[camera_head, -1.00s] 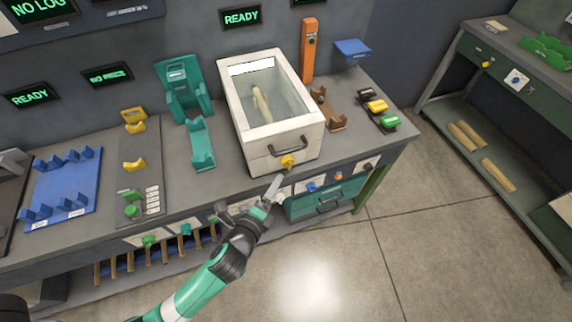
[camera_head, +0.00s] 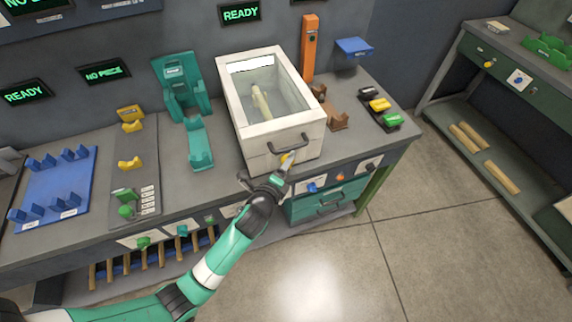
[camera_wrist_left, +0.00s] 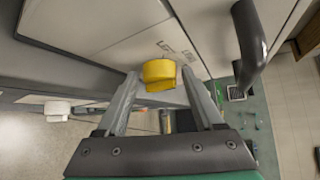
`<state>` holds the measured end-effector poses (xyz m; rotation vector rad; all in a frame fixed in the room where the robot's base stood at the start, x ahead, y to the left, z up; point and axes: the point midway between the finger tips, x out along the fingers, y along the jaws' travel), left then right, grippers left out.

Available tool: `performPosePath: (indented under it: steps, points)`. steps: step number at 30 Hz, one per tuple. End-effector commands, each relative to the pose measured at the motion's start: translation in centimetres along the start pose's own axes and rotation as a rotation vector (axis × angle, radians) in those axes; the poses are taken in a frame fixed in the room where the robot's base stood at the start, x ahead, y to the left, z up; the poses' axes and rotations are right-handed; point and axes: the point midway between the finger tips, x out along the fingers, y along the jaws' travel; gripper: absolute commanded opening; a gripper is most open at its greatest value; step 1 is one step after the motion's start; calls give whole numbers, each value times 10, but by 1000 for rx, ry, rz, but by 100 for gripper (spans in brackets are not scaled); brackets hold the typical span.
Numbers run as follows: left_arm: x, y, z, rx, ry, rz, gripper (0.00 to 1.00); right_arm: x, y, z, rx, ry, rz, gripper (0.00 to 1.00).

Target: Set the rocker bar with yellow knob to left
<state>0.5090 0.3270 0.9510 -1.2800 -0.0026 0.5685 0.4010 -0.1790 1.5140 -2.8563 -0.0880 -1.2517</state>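The yellow knob with its bar (camera_wrist_left: 160,73) sits on the front panel of the white glass-topped box (camera_head: 258,138). In the head view the knob (camera_head: 286,156) is partly covered by my left gripper (camera_head: 288,161). In the left wrist view my left gripper (camera_wrist_left: 161,78) is open, with one finger on each side of the knob and a small gap on both sides. Two small labels (camera_wrist_left: 175,51) are printed on the panel beside the knob; I cannot read them. My right gripper is not in view.
The box's dark handle (camera_head: 288,146) is close to the knob and also looms at the right of the left wrist view (camera_wrist_left: 249,45). Blue and orange controls sit on the bench front below, above a teal drawer (camera_head: 325,200). The floor in front is clear.

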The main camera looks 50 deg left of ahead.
Motion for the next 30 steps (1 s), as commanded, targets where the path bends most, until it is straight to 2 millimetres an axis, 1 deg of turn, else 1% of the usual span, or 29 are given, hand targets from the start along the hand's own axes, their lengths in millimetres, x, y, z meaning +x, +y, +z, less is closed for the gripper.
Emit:
performPosePath:
  steps: [1,5,6,8,9,11,20,30]
  points:
    - [0,0,0,0,0,0,58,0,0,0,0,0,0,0]
    - [0,0,0,0,0,0,34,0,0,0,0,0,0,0]
    - [0,0,0,0,0,0,27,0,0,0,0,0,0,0]
    - [0,0,0,0,0,0,16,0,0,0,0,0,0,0]
    - [0,0,0,0,0,0,9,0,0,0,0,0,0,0]
    - [0,0,0,0,0,0,0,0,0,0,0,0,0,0]
    - [0,2,0,-9,0,-10,0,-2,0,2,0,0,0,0]
    - [1,6,-1,-77,-1,-80,0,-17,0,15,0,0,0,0]
